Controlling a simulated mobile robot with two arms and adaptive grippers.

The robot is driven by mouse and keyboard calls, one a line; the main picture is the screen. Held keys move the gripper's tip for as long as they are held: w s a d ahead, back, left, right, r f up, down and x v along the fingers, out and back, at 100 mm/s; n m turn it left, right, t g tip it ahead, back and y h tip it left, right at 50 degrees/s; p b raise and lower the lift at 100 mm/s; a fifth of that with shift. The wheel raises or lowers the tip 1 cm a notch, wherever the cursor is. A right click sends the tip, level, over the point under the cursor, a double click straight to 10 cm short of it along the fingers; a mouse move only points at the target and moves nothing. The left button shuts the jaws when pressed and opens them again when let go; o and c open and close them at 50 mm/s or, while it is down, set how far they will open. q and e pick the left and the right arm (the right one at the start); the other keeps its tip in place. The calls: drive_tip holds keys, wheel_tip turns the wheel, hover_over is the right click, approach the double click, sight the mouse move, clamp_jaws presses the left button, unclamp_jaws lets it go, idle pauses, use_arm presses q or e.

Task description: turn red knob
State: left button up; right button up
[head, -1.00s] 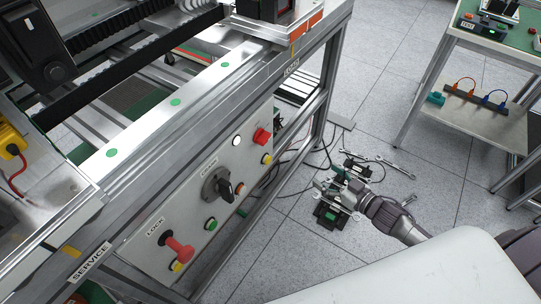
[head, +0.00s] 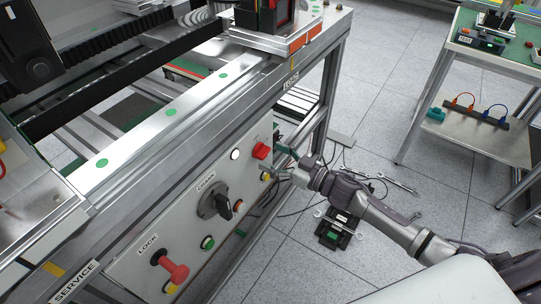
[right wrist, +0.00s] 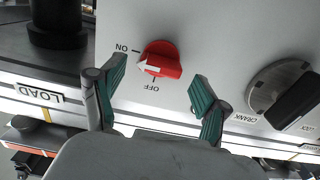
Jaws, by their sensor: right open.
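The red knob (head: 261,151) is on the grey front panel, near its right end. In the right wrist view the red knob (right wrist: 164,56) has a white mark at its lower left, near the printed ON and OFF labels. I cannot tell exactly which label it points at. My right gripper (head: 276,158) is beside the panel, facing the knob. In the right wrist view my right gripper (right wrist: 158,73) is open, with one green-padded finger on each side of the knob and apart from it. Contact is not visible. My left gripper is not in view.
The panel also carries a white lamp (head: 235,154), a black CRANK handle (head: 222,210), a green button (head: 208,243) and a red LOCK knob (head: 175,269). Tools and a black device (head: 337,230) lie on the floor. A side table (head: 478,130) stands at right.

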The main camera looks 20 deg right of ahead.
drive_tip(key=shift+w+a, duration=0.35)
drive_tip(key=shift+w, duration=0.1)
drive_tip(key=c, duration=1.2)
drive_tip(key=shift+o, duration=0.2)
